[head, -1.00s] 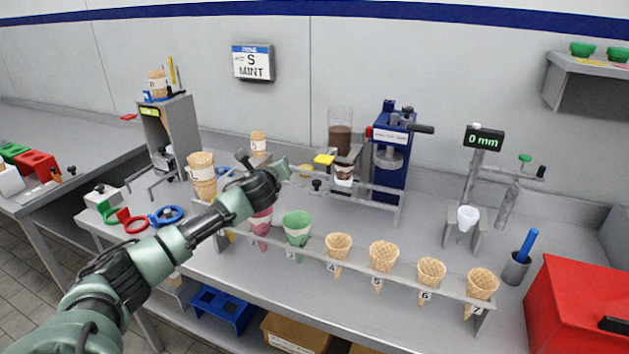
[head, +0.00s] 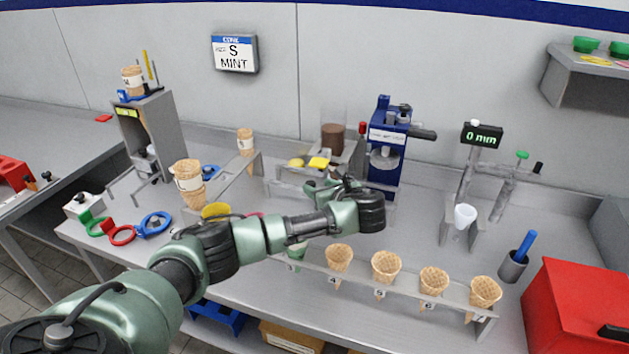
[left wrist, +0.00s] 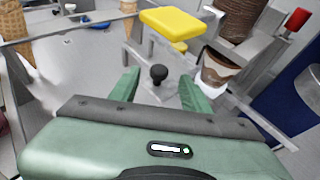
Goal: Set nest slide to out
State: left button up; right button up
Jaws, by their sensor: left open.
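The nest slide appears to be the metal slide with a round black knob (left wrist: 158,73), in the left wrist view below a yellow pad (left wrist: 172,23). A brown-and-white cup (left wrist: 220,68) sits in a metal holder right of the knob. My left gripper (left wrist: 160,82) is open, and the knob shows between its two green fingertips, not gripped. I cannot tell whether a finger touches it. In the head view my left gripper (head: 316,188) reaches in front of the chocolate dispenser (head: 333,138) and hides the knob and cup. My right gripper is not in view.
A low metal rail and a front rack with several waffle cones (head: 386,266) stand close to my left arm. A blue press (head: 388,150) stands right of the gripper. A red box (head: 575,300) fills the right front. Bench is clear between the press and the gauge (head: 482,135).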

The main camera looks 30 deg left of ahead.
aim_at(311, 184)
pick_arm(q)
jog(key=x, duration=0.4)
jog(key=shift+f, duration=0.1)
jog(key=shift+w+a+f, duration=0.1)
jog(key=shift+w+a, duration=0.05)
jog(key=shift+a, duration=0.15)
grip_shut()
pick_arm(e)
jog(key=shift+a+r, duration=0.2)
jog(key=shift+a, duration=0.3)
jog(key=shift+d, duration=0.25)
